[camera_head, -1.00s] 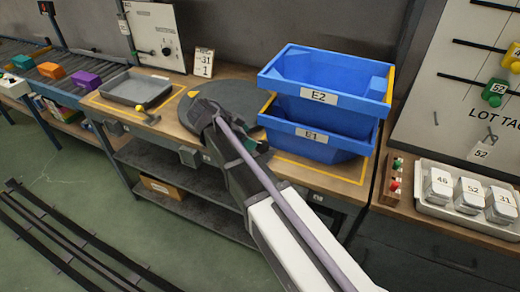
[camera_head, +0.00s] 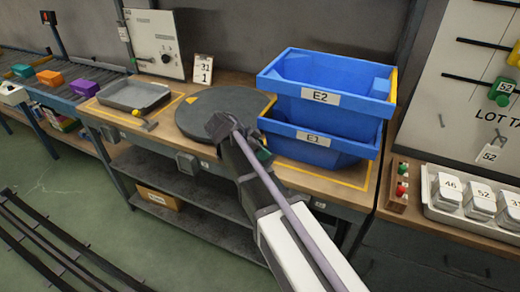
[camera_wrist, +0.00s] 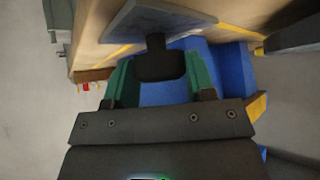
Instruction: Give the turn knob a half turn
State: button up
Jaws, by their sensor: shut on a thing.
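A small dark round knob (camera_head: 165,58), with a ring of marks close by, is on the pale upright panel (camera_head: 148,30) at the back left. It looks like the turn knob; its pointing direction is too small to read. My gripper (camera_head: 220,127) is far from it, in front of the near part of the dark round turntable (camera_head: 205,105). In the wrist view, the green fingers of my gripper (camera_wrist: 160,75) are shut on a black stem-like grip (camera_wrist: 158,66). A flat grey plate (camera_wrist: 165,20) shows beyond that grip and seems joined to it.
Stacked blue bins (camera_head: 325,82) stand right of the turntable. A number card (camera_head: 203,68) stands behind. Open floor lies in front of the bench.

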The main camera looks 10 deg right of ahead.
jog(key=shift+c, duration=1.2)
jog(key=shift+s+n, duration=0.1)
jog(key=shift+n, duration=0.3)
jog(key=shift+s+n+t+y, duration=0.15)
jog(key=shift+n+t+y, duration=0.15)
jog(key=shift+n+t, duration=0.9)
jog(key=n+t+y, duration=0.1)
jog(key=n+t, duration=0.1)
jog(key=n, duration=0.1)
jog(key=shift+d+n+y, duration=0.1)
jog(key=shift+n+y, duration=0.2)
jog(key=n+t+y, duration=0.2)
jog(key=n, duration=0.1)
jog(key=shift+s+d+n, duration=0.1)
jog(key=shift+n, duration=0.2)
jog(key=shift+n+t+y, duration=0.7)
jog(key=shift+n+y, duration=0.6)
jog(key=shift+n, duration=0.5)
